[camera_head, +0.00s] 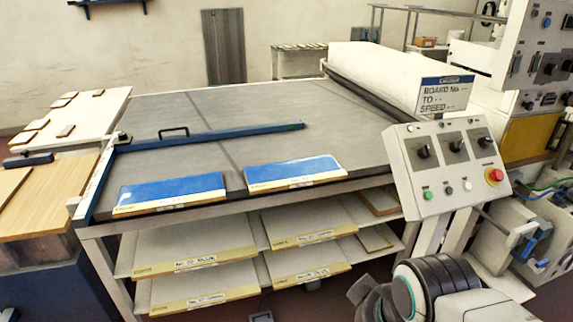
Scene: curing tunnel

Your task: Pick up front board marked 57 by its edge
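Two blue-topped boards lie flat near the front edge of the grey table, a left board (172,191) and a right board (294,173). Each has a pale front edge with a small label that is too small to read, so I cannot tell which is marked 57. They lie apart, with a narrow gap between them. My arm is at the bottom right, below and away from both boards. A dark part at its end (371,294) may be my gripper. It is cut off by the frame, and its fingers cannot be made out.
White boards with labelled edges (195,262) lie on shelves under the table. A blue bar with a handle (210,135) crosses the tabletop behind the boards. A control panel with a red button (494,175) stands at the right.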

